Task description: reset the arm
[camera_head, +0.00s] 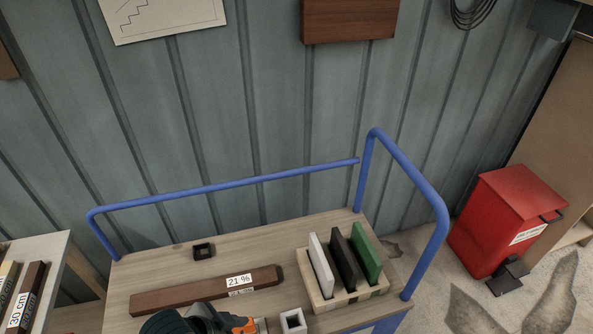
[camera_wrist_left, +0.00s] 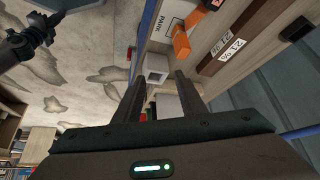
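My left gripper (camera_wrist_left: 158,80) shows in the left wrist view with its two dark fingers apart. A small white square block with a hollow (camera_wrist_left: 157,68) shows beyond the fingertips, and I see no grip on it. The same kind of block (camera_head: 293,321) stands at the front of the trolley top in the head view. My right gripper is not recognisable in either view.
The wooden trolley top (camera_head: 230,255) has a blue rail (camera_head: 230,184). It bears a brown labelled bar (camera_head: 205,291), a rack (camera_head: 345,297) with white, black and green plates, a small black box (camera_head: 203,251) and a dark-and-orange tool (camera_head: 205,320). A red bin (camera_head: 507,215) stands right.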

